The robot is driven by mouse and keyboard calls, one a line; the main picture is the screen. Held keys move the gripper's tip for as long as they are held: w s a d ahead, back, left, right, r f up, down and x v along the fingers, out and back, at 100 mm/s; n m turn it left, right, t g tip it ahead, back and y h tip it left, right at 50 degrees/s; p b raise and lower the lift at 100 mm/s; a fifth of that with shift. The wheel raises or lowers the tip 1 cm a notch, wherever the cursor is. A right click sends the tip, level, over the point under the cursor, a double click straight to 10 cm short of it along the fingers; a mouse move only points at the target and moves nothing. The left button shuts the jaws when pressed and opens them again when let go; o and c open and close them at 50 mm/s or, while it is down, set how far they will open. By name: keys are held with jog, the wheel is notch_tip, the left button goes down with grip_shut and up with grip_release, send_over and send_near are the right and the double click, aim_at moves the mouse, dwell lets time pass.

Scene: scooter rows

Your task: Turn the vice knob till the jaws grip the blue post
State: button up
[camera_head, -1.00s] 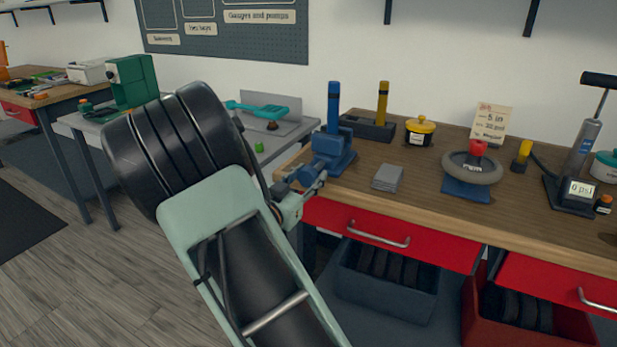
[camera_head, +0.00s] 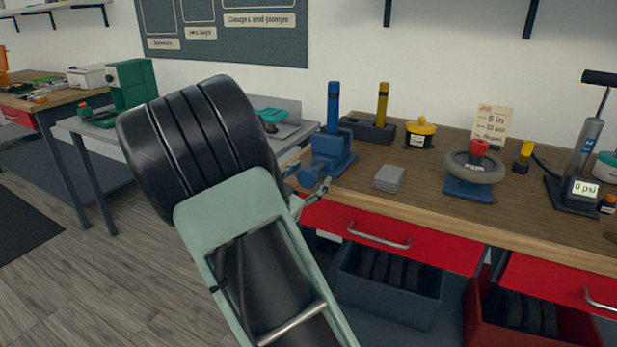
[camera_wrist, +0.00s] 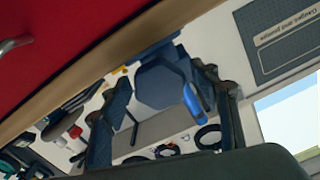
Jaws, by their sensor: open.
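The blue vice (camera_head: 330,160) stands at the left front corner of the wooden bench. The blue post (camera_head: 333,108) rises upright at it; whether the jaws touch it I cannot tell. In the wrist view a dark blue faceted piece (camera_wrist: 160,84), which looks like the vice's knob end, lies between my fingers, with the blue post (camera_wrist: 193,103) beyond. My gripper (camera_wrist: 160,100) is open, one finger on each side of that piece; contact is unclear. In the head view my gripper (camera_head: 310,188) is at the vice's near end, partly hidden by my arm.
A dark block with a yellow post (camera_head: 382,104) stands behind the vice. Grey plates (camera_head: 389,178) lie to its right, then a wheel on a blue stand (camera_head: 470,188) and a pump (camera_head: 580,160). Red drawers (camera_head: 400,236) are below the bench edge.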

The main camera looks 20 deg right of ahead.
jog(key=v, duration=1.2)
